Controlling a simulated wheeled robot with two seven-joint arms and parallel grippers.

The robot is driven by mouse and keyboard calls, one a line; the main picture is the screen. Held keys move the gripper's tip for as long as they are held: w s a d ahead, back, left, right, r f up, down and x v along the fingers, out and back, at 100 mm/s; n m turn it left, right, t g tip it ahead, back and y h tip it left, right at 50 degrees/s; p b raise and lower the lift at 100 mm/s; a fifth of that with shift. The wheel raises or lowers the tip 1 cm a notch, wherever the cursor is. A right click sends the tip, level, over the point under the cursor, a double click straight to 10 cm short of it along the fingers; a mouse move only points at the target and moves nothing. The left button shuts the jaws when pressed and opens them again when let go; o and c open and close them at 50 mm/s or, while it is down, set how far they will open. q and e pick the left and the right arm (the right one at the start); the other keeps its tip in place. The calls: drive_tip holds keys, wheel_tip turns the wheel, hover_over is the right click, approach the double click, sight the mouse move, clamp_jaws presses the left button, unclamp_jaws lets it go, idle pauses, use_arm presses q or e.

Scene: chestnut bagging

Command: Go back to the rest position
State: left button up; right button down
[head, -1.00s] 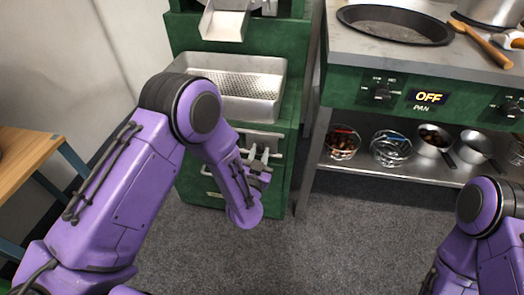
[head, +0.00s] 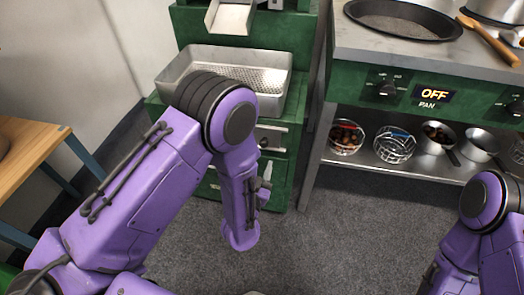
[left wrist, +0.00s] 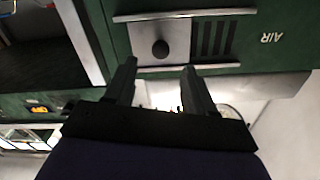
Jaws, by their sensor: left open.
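My left gripper (left wrist: 160,85) shows in the left wrist view, its two dark fingers apart with nothing held between them. In the head view my purple left arm comes in from the left and bends down in front of the green machine; its gripper is mostly hidden behind the forearm. My right arm shows only in part at the right edge of the head view, and its gripper is out of the picture.
A perforated metal tray (head: 170,77) sits on the green machine (head: 283,165). Right of it is a stove counter (head: 430,55) with a pan (head: 405,20). A shelf (head: 375,166) below holds bowls and pots. A wooden table (head: 30,150) stands left. Grey floor lies open between.

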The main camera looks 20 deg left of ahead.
use_arm(q)
drive_tip(key=s, duration=0.3)
drive_tip(key=shift+s+d, duration=0.15)
drive_tip(key=shift+s, duration=0.1)
